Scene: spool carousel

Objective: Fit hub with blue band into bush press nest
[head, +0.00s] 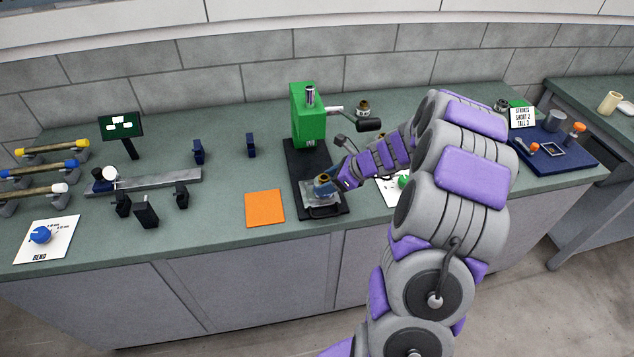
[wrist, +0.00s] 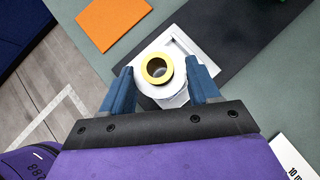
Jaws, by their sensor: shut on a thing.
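My gripper (wrist: 160,68) is shut on a pale grey-white hub (wrist: 172,100) with a brass-yellow ring around a dark bore on top. A blue band on it cannot be made out; my blue fingers cover its sides. In the head view my gripper (head: 325,186) holds the hub (head: 322,177) upright at the front of the press base. The green bush press (head: 308,122) stands behind on a dark base plate (head: 303,160). The pale square nest (wrist: 201,58) shows partly beyond the hub in the wrist view; the hub overlaps it. Whether the hub is seated or above it is unclear.
An orange square (head: 264,207) lies left of the press. Another dark hub (head: 362,108) stands behind the press lever (head: 368,125). A grey rail (head: 150,182) and dark blocks are at left. A blue tray (head: 553,150) with parts is at right.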

